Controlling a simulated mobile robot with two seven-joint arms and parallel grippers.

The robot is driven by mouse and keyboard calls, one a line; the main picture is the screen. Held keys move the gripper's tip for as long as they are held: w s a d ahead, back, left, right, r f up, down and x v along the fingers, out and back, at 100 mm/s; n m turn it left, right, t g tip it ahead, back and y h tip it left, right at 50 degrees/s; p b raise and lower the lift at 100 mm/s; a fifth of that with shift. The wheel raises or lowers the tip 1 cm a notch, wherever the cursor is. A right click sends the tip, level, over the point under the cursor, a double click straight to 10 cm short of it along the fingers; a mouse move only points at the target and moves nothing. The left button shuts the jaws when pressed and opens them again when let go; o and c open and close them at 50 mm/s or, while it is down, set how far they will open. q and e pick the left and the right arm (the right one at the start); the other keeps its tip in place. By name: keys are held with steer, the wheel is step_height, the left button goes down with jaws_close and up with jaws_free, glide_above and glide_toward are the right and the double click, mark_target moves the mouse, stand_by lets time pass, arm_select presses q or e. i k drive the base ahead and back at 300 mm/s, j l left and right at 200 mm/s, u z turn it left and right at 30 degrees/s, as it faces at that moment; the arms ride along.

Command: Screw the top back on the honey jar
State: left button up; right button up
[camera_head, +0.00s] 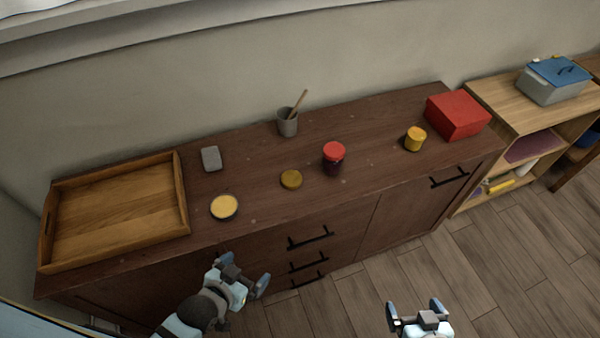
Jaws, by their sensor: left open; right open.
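A small amber-yellow jar (415,139) stands upright toward the right end of the brown cabinet; it looks like the honey jar, but I cannot tell whether its mouth is open. A flat round gold-brown lid (291,179) lies alone near the middle of the cabinet top, apart from the jar. My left gripper (247,270) is open and empty in front of the cabinet, below the front edge in the picture. My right gripper (414,307) is open and empty over the floor at the bottom. Neither gripper touches the jar or lid.
On the cabinet (375,118) are a red-lidded dark jar (333,158), a low yellow-topped tin (224,207), a grey cup (287,124) with a wooden stick, a grey block (211,158), a wooden tray (115,210) and a red box (458,115). Black handles (310,240) protrude in front.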

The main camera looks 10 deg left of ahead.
mark_target(415, 136)
steer(key=u, duration=0.45)
steer(key=i+l+u, duration=0.15)
steer(key=u, duration=0.15)
steer(key=l+u, duration=0.3)
steer(key=i+l+u, duration=0.1)
steer(key=l+u, duration=0.2)
steer(key=l, duration=0.15)
steer(key=i+l, duration=0.1)
steer(key=l, duration=0.5)
steer(key=l+u, duration=0.15)
steer(key=l, duration=0.5)
steer(key=i, duration=0.05)
